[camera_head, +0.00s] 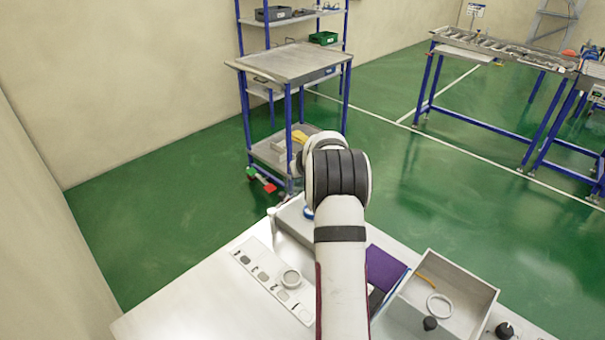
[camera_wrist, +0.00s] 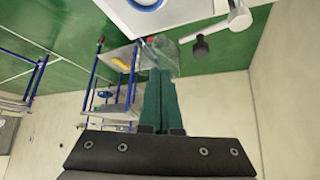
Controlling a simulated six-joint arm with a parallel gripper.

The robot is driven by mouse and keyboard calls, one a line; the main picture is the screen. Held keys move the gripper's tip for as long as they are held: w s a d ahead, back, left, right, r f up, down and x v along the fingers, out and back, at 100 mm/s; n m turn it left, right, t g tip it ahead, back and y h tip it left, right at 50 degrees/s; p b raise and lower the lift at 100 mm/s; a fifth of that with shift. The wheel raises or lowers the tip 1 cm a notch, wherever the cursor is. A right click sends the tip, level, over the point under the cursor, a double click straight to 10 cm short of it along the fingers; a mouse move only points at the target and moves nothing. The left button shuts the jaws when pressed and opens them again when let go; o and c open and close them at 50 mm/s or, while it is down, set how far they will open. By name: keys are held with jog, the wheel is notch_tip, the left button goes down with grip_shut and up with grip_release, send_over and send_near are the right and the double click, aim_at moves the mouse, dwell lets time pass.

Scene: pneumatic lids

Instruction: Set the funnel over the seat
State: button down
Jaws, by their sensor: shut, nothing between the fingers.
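My gripper (camera_wrist: 160,72) shows in the wrist view with its two dark green fingers together and nothing between them. Just past the fingertips is a clear, see-through shape (camera_wrist: 184,62), which may be the funnel; its outline is faint, and I cannot tell whether the fingers touch it. A blue ring (camera_wrist: 147,3) on a pale block (camera_wrist: 122,14), cut off by the top edge, may be the seat. In the head view, part of the blue ring (camera_head: 308,212) shows on the grey block (camera_head: 291,222), left of my arm. My arm hides the gripper there.
A pale strip (camera_head: 262,272) with number marks and a white ring (camera_head: 291,279) lies on the white table (camera_head: 190,310).

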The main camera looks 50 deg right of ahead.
aim_at(302, 190)
jog(key=shift+x, duration=1.5)
jog(key=shift+s, duration=0.1)
jog(key=shift+s+a, duration=0.2)
jog(key=shift+s, duration=0.65)
jog(key=shift+s+a, duration=0.2)
jog(key=shift+s, duration=0.65)
jog(key=shift+s+a, duration=0.6)
jog(key=shift+s, duration=0.35)
jog(key=shift+s+a, duration=0.4)
jog(key=shift+a, duration=0.1)
